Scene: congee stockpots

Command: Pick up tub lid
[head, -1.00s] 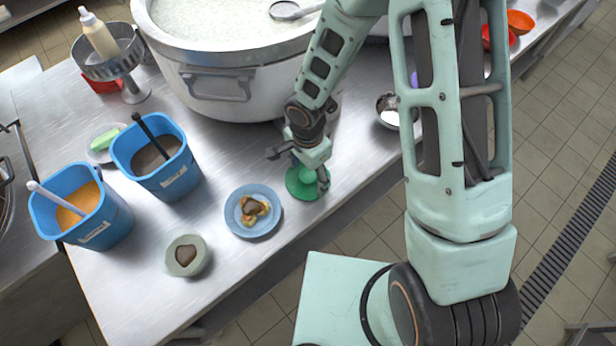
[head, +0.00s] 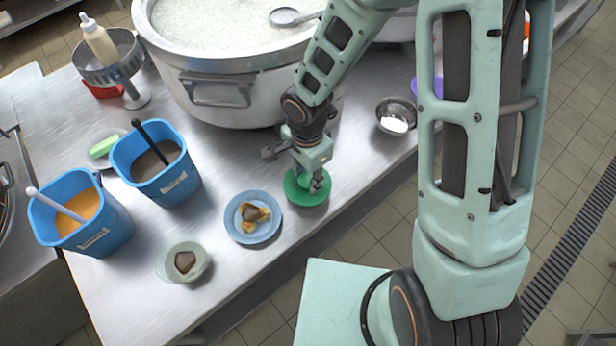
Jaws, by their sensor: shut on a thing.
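The tub lid (head: 300,194) is a round green disc near the front edge of the steel table, right of the blue plate. My gripper (head: 313,184) points down over the lid and is shut on it, with the fingers at its middle. The gripper hides part of the lid's top. I cannot tell whether the lid is clear of the table.
A large congee pot (head: 225,95) stands just behind my gripper. A blue plate with food (head: 236,232), a small pale green bowl (head: 203,268) and two blue tubs (head: 185,188) (head: 115,235) are left. A metal bowl (head: 400,108) is right.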

